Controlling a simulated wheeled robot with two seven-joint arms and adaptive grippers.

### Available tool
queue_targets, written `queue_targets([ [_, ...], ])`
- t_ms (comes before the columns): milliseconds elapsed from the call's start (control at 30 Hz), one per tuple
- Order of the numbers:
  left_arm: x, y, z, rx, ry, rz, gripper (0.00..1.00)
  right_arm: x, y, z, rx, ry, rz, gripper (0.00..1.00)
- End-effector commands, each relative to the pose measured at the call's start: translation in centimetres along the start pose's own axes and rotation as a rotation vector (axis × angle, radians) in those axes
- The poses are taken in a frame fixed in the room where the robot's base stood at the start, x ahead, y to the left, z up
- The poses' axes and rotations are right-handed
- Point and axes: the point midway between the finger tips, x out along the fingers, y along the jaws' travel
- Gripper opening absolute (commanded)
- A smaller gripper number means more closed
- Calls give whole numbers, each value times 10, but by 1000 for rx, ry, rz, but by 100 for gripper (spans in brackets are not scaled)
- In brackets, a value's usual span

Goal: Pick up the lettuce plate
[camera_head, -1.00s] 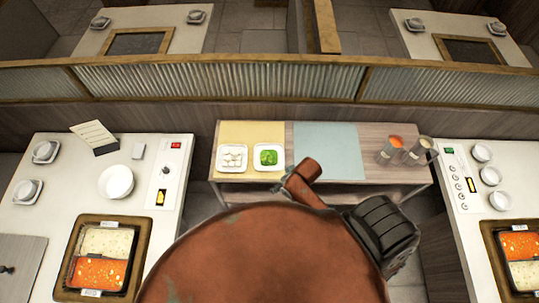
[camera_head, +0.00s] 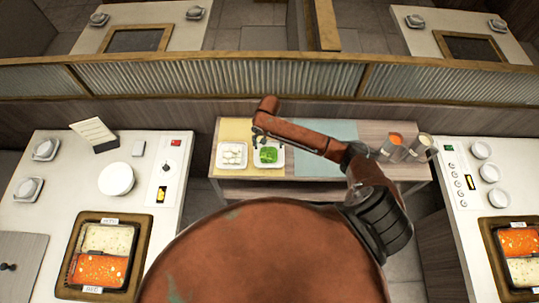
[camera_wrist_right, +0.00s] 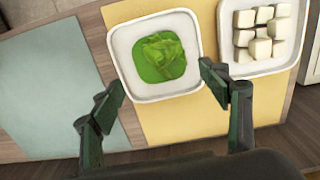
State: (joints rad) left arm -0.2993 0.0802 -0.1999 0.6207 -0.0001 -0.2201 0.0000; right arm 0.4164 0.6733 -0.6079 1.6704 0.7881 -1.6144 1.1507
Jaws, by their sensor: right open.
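The lettuce plate (camera_head: 277,167) is a white square dish with green lettuce, on the yellow mat (camera_head: 236,131) of the wooden side table. It also shows in the right wrist view (camera_wrist_right: 120,37), at the top middle. My right gripper (camera_head: 262,140) reaches over the lettuce plate from the right. In the right wrist view the right gripper (camera_wrist_right: 160,82) is open and empty, its fingertips at the near corners of the plate's picture. I cannot tell if they touch it. My left gripper is not in view.
A white plate of white cubes (camera_head: 232,166) stands just left of the lettuce plate; it also shows in the right wrist view (camera_wrist_right: 270,69). White tables with pots stand on both sides.

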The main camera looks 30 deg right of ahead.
Motion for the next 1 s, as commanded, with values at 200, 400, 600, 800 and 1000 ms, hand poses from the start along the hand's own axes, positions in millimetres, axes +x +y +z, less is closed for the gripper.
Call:
queue_targets([
  [200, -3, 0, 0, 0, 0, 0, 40, 19, 2, -2, 15, -4, 7, 70],
  [400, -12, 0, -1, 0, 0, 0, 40, 41, 3, -1, 16, -4, 7, 70],
  [600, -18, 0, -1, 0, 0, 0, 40, 69, 4, -1, 14, -2, 6, 70],
  [800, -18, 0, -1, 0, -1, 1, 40, 76, 4, -1, 12, -1, 5, 70],
  [1000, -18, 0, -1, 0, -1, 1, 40, 76, 3, -1, 11, -1, 5, 70],
])
